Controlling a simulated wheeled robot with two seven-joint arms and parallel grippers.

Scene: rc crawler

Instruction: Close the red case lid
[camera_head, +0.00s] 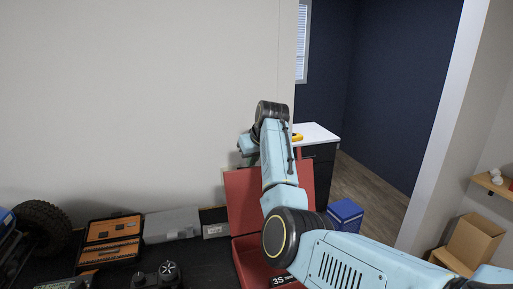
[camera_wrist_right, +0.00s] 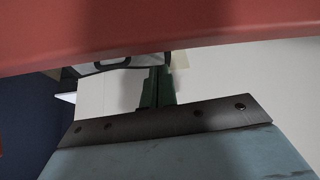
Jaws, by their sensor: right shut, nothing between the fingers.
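The red case (camera_head: 241,255) stands open on the dark bench, its red lid (camera_head: 243,195) raised upright at the back. My right arm crosses in front of the case and hides much of its right side. My right gripper (camera_head: 247,158) hangs at the lid's top edge, apparently behind it, with the fingertips hidden in the head view. In the right wrist view, the shut, empty fingers (camera_wrist_right: 157,88) point away below a broad red panel, likely the lid (camera_wrist_right: 150,28). I cannot tell whether they touch it. My left gripper is not in view.
An open orange tool case (camera_head: 110,240), a grey case (camera_head: 171,226) and a large tyre (camera_head: 42,226) are left of the red case. A blue box (camera_head: 345,216) is to its right. A white-topped cabinet (camera_head: 318,133) stands behind, near the wall.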

